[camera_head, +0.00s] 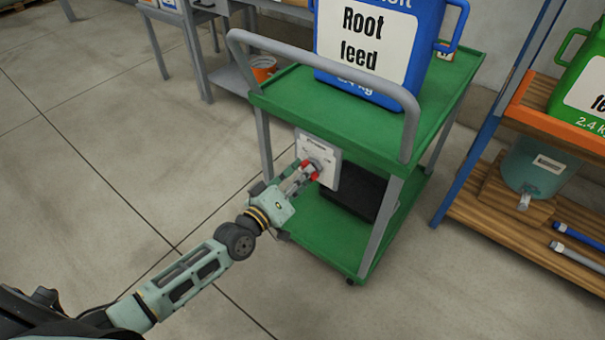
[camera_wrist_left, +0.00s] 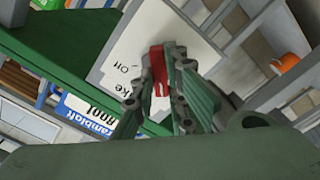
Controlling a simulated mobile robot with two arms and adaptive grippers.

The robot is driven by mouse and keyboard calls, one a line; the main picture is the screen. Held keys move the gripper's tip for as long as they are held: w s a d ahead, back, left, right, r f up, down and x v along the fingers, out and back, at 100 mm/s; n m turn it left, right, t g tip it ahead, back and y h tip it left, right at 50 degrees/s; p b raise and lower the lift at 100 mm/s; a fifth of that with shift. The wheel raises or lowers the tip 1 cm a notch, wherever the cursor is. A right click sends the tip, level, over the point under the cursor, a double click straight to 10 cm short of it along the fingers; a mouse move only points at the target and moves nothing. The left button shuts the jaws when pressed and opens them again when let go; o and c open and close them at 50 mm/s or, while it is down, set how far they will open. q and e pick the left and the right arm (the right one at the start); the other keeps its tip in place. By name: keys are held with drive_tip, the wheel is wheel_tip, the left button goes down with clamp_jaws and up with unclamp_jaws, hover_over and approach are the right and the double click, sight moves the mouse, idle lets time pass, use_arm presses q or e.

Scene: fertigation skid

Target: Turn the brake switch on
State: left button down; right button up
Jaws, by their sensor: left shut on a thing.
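The brake switch has a white plate (camera_head: 325,148) on the front end of the green cart (camera_head: 318,215). The lever also shows as red in the head view (camera_head: 311,169). My left gripper (camera_head: 307,172) is at the plate, with its fingers (camera_wrist_left: 168,85) shut on the red lever. The fingers hide part of the lever, so its exact setting is hard to tell. My right gripper is in neither view.
A blue "Root feed" jug (camera_head: 375,40) stands on the cart top, behind the grey push handle (camera_head: 330,62). A shelf rack (camera_head: 515,215) stands to the right. An orange pot (camera_head: 264,68) is behind the cart. The floor (camera_head: 90,180) at left is clear.

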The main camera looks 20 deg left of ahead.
use_arm(q)
drive_tip(key=c, duration=1.8)
unclamp_jaws()
drive_tip(key=shift+o, duration=0.2)
drive_tip(key=shift+s, duration=0.1)
drive_tip(key=v, duration=1.2)
